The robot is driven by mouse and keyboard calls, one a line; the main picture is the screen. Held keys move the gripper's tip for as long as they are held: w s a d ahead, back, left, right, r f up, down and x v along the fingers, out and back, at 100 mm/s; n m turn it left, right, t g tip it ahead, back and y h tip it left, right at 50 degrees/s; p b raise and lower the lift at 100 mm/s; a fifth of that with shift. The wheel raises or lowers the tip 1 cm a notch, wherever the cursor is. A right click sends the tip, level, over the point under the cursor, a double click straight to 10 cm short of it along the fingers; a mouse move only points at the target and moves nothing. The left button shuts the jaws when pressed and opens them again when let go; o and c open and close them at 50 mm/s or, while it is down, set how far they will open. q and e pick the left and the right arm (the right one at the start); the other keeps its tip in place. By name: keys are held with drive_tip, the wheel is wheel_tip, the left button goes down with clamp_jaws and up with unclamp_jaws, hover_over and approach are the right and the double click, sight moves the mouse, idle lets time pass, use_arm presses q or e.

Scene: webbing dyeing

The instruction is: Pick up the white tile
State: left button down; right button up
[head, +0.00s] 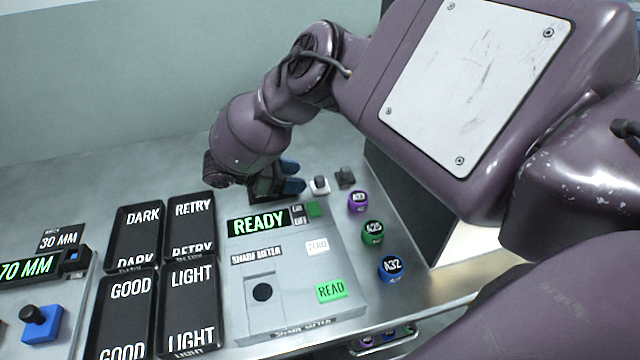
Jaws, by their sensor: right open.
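The white tile (320,190) is a small white block with a black knob on top. It stands on the grey bench behind the shade meter. My right gripper (292,177) is open just to the left of the tile, its blue fingertips pointing toward it. I see nothing between the fingers, and the tile looks apart from them. Part of this gripper is hidden behind my purple wrist. My left gripper is out of view.
A dark grey block (345,177) stands close to the right of the tile. The shade meter (290,290) is in front, with purple (358,201), green (372,232) and blue (391,268) labelled pieces on its right. Several black labelled trays (125,310) lie on the left.

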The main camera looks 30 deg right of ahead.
sight(316, 178)
drive_tip(key=shift+x, duration=2.05)
drive_tip(key=shift+r, duration=0.15)
clamp_jaws()
